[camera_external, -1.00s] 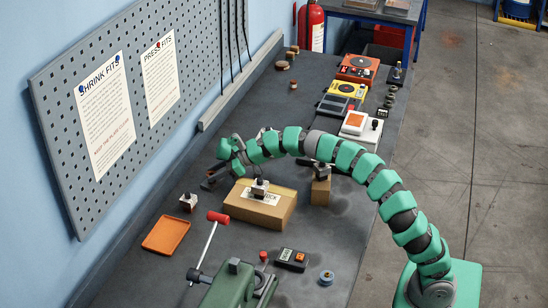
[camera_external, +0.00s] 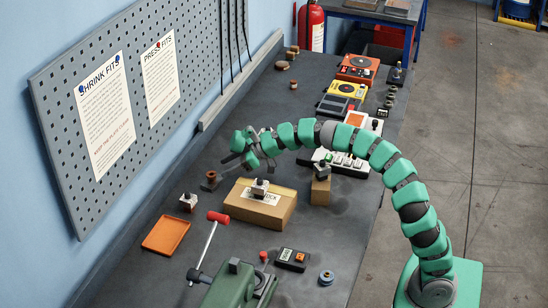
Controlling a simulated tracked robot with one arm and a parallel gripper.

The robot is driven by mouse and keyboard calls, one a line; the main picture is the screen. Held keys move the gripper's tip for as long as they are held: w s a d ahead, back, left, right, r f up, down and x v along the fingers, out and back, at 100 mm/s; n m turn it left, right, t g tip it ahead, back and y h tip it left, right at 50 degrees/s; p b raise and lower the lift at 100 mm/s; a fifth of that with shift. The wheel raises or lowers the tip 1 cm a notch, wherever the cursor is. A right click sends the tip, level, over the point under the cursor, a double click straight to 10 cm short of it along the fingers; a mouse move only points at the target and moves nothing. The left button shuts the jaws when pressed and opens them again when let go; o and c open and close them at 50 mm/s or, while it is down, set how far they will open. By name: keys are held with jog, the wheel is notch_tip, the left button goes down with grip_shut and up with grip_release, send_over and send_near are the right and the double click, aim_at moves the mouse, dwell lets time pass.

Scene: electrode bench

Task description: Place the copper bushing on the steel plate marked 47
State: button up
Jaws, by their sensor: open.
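A small brown, copper-coloured bushing (camera_external: 211,176) stands on the dark bench, left of the cardboard box. Something dark shows at its foot; I cannot tell whether this is a plate. No number 47 is legible. My gripper (camera_external: 236,162) is open and empty, above and to the right of the bushing and apart from it. Small metal pieces with dark tops stand at the left (camera_external: 188,202), on the cardboard box (camera_external: 275,212) and on a wooden block (camera_external: 320,192).
An orange tray (camera_external: 166,235) and a red-handled lever (camera_external: 210,240) are in front. A white unit (camera_external: 352,170), a yellow device (camera_external: 347,91) and a red device (camera_external: 357,68) line the right edge. The left-back bench is mostly clear.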

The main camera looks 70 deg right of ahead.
jog(key=v, duration=0.6)
jog(key=shift+s+r+p, duration=0.2)
jog(key=shift+s+p, duration=0.1)
jog(key=shift+p, duration=0.1)
jog(key=shift+d, duration=0.15)
jog(key=s+a+r, duration=0.3)
jog(key=r, duration=0.4)
jog(key=s+a+r+m+t, duration=0.1)
jog(key=s+a+r, duration=0.2)
jog(key=r, duration=0.4)
jog(key=s+a+r, duration=0.3)
jog(key=r, duration=0.5)
jog(key=s+a+r+m+t+h, duration=0.1)
jog(key=s+a+r+m+h, duration=0.1)
jog(key=s+r, duration=0.5)
jog(key=s+a+r+m+t+h, duration=0.2)
jog(key=s+a+r+h, duration=0.1)
jog(key=s+r, duration=0.5)
jog(key=shift+s+a, duration=0.15)
jog(key=shift+s, duration=0.75)
notch_tip(320, 180, up, 5)
jog(key=p, duration=0.4)
jog(key=shift+f+p, duration=0.25)
jog(key=shift+p, duration=0.1)
